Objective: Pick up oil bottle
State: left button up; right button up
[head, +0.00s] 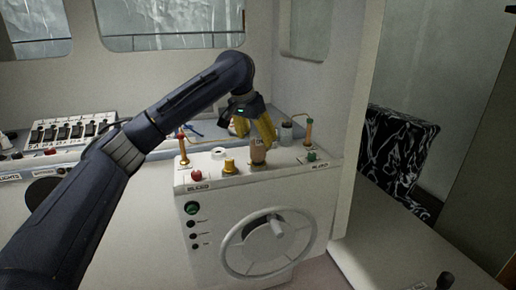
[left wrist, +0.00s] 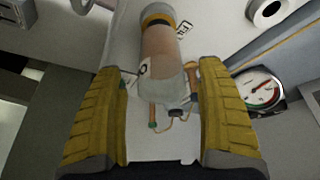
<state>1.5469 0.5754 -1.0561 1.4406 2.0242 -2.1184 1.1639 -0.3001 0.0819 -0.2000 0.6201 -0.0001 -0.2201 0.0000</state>
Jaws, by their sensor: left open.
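The oil bottle (head: 258,152), as I take it, is a small brownish bottle standing on top of the white console. In the left wrist view the bottle (left wrist: 165,45) has a brown body, a dark and yellow band at one end and a pale, clear-looking other end. My left gripper (head: 256,138) is open with its yellow fingers pointing down at the bottle. In the left wrist view the bottle's pale end shows between the two fingers, with a gap on each side. I cannot tell how deep it sits between them. My right gripper is not in view.
The white console (head: 210,265) carries a large wheel (head: 268,245) on its front. On top are a red knob (head: 197,175), a yellow knob (head: 229,166), a white roll (head: 218,153) and a jar (head: 287,133). Upright levers stand at both sides. A gauge (left wrist: 260,90) shows in the wrist view.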

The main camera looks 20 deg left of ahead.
aim_at(260, 149)
pick_arm(q)
jog(key=shift+x, duration=3.25)
jog(key=shift+a, duration=0.15)
jog(key=shift+c, duration=0.2)
grip_shut()
notch_tip(260, 149, up, 20)
